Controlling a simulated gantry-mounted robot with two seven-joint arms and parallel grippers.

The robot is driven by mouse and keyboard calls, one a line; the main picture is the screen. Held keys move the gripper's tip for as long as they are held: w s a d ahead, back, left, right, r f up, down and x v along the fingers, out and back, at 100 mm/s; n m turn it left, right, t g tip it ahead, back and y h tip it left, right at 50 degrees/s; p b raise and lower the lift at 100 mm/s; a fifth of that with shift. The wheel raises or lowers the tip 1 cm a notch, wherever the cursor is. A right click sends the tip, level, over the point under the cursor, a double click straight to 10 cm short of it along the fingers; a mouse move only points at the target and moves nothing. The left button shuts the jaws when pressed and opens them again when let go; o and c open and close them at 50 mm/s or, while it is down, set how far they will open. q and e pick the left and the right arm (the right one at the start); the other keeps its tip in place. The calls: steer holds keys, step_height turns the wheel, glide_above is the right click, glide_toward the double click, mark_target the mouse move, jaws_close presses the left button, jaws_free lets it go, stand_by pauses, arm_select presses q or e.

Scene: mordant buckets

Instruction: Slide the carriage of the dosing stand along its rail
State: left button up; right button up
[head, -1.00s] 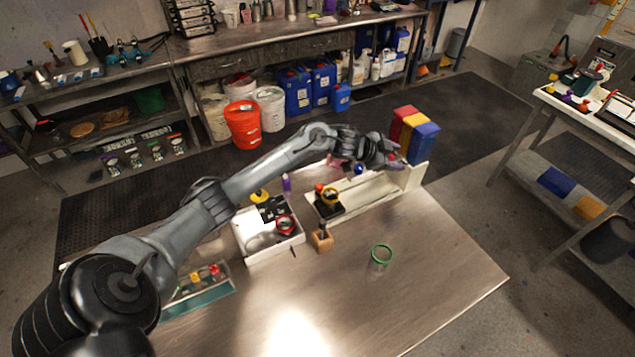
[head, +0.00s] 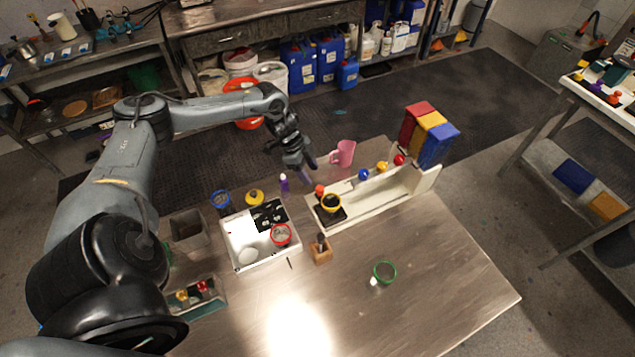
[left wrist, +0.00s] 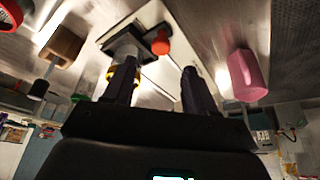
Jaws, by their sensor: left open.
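The dosing stand (head: 375,207) is a long cream tray on the table. Red, yellow and blue hoppers (head: 427,135) stand at its right end. Its carriage, a dark block (head: 330,216) with a yellow-rimmed cup (head: 331,202) and a red knob (head: 319,190), sits at the left end of the rail. My left gripper (head: 310,168) is open and empty, above and behind the carriage, apart from it. In the left wrist view the red knob (left wrist: 160,43) and dark block (left wrist: 124,45) show beyond the open fingers; the yellow rim is partly hidden behind one finger. My right gripper is out of view.
Blue, yellow and red knobs (head: 382,167) line the stand's back edge. A pink mug (head: 343,153) stands behind it, a purple bottle (head: 284,183) to its left. A white tray (head: 262,259), a wooden block (head: 321,254) and a green-rimmed jar (head: 384,271) are nearby. The front right table is clear.

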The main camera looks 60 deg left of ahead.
mark_target(319, 188)
arm_select(q)
steer(key=shift+x, duration=3.6)
steer(key=shift+w, duration=0.15)
jaws_close()
